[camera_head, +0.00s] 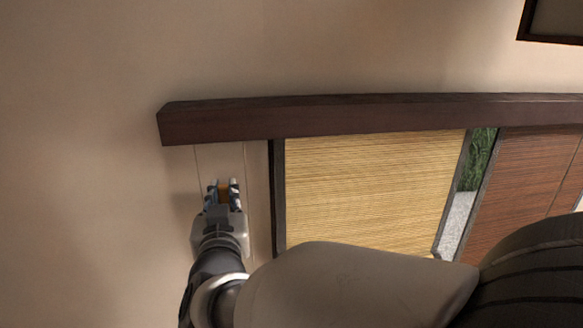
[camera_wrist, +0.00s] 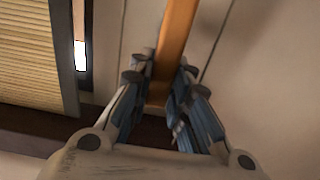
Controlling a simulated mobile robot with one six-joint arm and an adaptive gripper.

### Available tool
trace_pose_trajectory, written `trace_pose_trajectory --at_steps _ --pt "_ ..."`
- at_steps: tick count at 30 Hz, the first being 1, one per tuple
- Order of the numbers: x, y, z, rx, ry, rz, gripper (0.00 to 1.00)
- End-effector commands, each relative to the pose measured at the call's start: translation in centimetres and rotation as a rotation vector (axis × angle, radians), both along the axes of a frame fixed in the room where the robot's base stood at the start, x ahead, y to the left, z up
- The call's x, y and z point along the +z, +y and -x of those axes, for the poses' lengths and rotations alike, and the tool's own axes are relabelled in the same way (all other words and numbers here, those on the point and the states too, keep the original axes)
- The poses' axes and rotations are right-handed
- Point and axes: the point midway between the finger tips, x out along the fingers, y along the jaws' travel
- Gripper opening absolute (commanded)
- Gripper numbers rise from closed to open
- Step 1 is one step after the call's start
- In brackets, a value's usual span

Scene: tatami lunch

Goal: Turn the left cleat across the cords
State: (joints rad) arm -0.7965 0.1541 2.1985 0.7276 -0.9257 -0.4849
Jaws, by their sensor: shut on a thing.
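The left cleat is an orange-brown bar (camera_wrist: 174,40) in the wrist view, running from the top edge down between my fingers. In the head view only a small orange part of the cleat (camera_head: 224,188) shows between the fingertips. My gripper (camera_head: 222,183) is shut on the cleat, with a finger on each side in the wrist view (camera_wrist: 160,72). Two thin cords hang on the wall, a left one (camera_head: 198,165) and a right one (camera_head: 245,165). The cleat lies between them and runs roughly along them, not across. Its far end is out of the wrist view.
A dark wooden beam (camera_head: 350,117) runs above the cords. A tan bamboo blind (camera_head: 370,190) hangs to the right in a dark frame, with a redder blind (camera_head: 520,185) beyond it. The wall (camera_head: 90,200) to the left is bare.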

Motion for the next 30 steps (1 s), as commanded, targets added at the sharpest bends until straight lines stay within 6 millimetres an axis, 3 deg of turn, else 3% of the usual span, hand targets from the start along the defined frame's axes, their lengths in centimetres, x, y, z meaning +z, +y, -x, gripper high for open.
trace_pose_trajectory --at_steps 11,30 --pt "-0.3 -0.7 -0.2 -0.001 0.036 -0.169 0.00" --pt "-1.5 -2.6 -0.6 0.001 0.176 -0.751 0.00"
